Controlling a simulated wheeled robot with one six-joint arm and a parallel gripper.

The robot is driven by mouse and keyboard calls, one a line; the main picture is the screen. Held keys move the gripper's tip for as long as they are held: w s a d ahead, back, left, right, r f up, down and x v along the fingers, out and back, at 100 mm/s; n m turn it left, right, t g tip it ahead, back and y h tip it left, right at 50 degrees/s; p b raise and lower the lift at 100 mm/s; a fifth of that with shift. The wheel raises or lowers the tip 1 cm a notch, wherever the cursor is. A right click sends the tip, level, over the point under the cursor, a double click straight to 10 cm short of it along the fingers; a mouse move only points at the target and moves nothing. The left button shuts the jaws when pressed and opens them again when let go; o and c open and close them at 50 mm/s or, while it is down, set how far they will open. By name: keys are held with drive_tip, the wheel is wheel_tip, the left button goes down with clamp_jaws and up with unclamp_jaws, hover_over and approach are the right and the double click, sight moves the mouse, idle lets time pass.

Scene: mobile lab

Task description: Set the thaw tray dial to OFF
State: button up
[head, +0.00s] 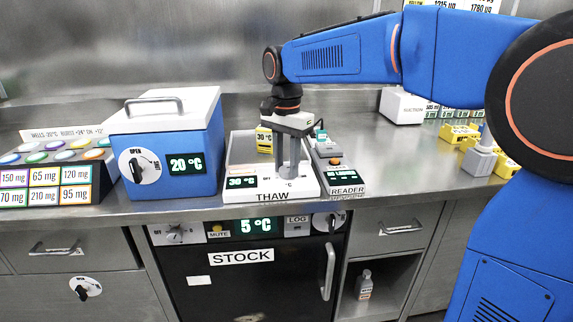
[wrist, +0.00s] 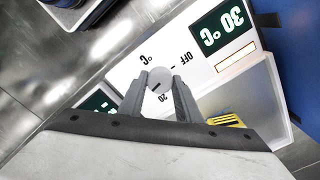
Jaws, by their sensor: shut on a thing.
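The white thaw tray (head: 240,190) stands on the counter, its front labelled THAW. Its display (head: 242,182) reads 30 °C, and it also shows in the wrist view (wrist: 222,24). The round grey dial (wrist: 159,79) sits on the tray's front panel, with OFF, 20 and °C printed around it. My gripper (head: 288,174) points down over the panel. In the wrist view its two grey fingers (wrist: 159,88) are shut on the dial, one on each side. The fingers hide part of the dial's edge.
A yellow block (head: 264,140) stands in the tray. The READER unit (head: 345,184) is close on the right, with a small green-topped item on it. A blue box (head: 190,135) showing 20 °C stands on the left. The STOCK unit (head: 250,285) is below the counter.

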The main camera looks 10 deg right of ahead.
drive_tip(key=n, duration=0.4)
drive_tip(key=shift+n, duration=0.3)
drive_tip(key=n, duration=1.2)
drive_tip(key=shift+n, duration=0.3)
drive_tip(key=n, duration=0.3)
drive_tip(key=shift+n, duration=0.3)
drive_tip(key=n, duration=0.4)
drive_tip(key=shift+n, duration=0.3)
drive_tip(key=n, duration=0.4)
drive_tip(key=shift+n, duration=2.1)
drive_tip(key=shift+r, duration=0.1)
